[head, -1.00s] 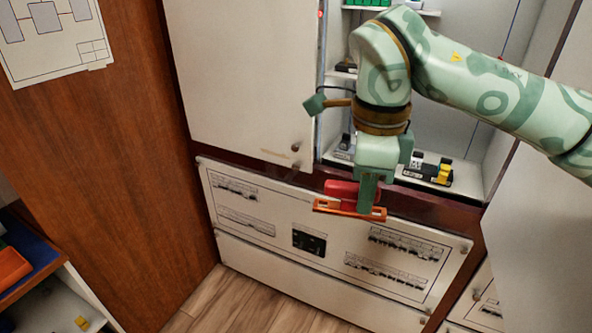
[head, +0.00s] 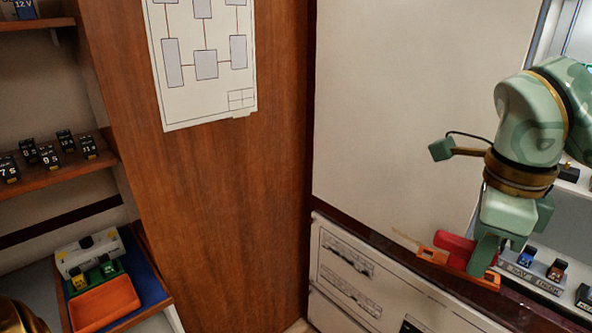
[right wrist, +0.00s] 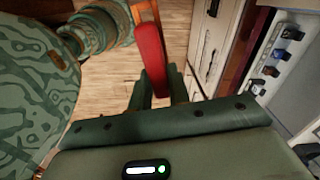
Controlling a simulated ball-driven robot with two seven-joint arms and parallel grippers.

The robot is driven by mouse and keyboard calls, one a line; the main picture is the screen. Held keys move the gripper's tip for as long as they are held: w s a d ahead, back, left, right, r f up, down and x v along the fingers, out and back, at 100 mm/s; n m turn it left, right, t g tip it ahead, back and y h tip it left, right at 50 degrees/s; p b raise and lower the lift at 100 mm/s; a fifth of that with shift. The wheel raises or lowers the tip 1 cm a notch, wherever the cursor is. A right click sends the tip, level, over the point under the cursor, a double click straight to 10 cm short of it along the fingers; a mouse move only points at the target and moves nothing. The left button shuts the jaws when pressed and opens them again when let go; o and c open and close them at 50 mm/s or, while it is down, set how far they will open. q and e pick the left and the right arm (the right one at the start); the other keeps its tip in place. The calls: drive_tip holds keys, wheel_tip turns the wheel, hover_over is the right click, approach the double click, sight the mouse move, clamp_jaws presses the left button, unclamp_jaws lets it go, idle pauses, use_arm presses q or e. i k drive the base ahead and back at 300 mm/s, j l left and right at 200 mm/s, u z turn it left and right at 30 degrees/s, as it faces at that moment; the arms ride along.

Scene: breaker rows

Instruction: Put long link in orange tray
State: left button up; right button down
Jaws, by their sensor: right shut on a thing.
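The long link is an orange bar (head: 446,262) with a red grip (head: 456,246) on it. My right gripper (head: 484,262) is shut on it and holds it up in front of the white cabinet. In the right wrist view the red grip (right wrist: 151,55) sticks out from between the fingers (right wrist: 157,90), and only a little of the orange bar shows behind it. The orange tray (head: 105,302) lies on a shelf at the lower left, far from the gripper, and looks empty. My left gripper is not in view.
A blue mat (head: 150,285) lies under the tray. A white block (head: 90,254) and small green and yellow parts (head: 108,268) stand behind the tray. A brown wood panel (head: 225,200) stands between shelf and cabinet. Small black blocks (head: 88,147) sit on the shelf above.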

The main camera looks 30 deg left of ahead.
sight(106, 306)
drive_tip(key=i+j+u, duration=0.15)
drive_tip(key=u, duration=0.35)
drive_tip(key=i+j+u, duration=0.15)
drive_tip(key=u, duration=0.35)
drive_tip(key=i+j+u, duration=0.2)
drive_tip(key=u, duration=0.7)
drive_tip(key=i+j+u, duration=0.1)
drive_tip(key=u, duration=0.7)
drive_tip(key=i+j+u, duration=0.1)
drive_tip(key=u, duration=0.7)
drive_tip(key=i, duration=0.3)
drive_tip(key=l+u, duration=0.05)
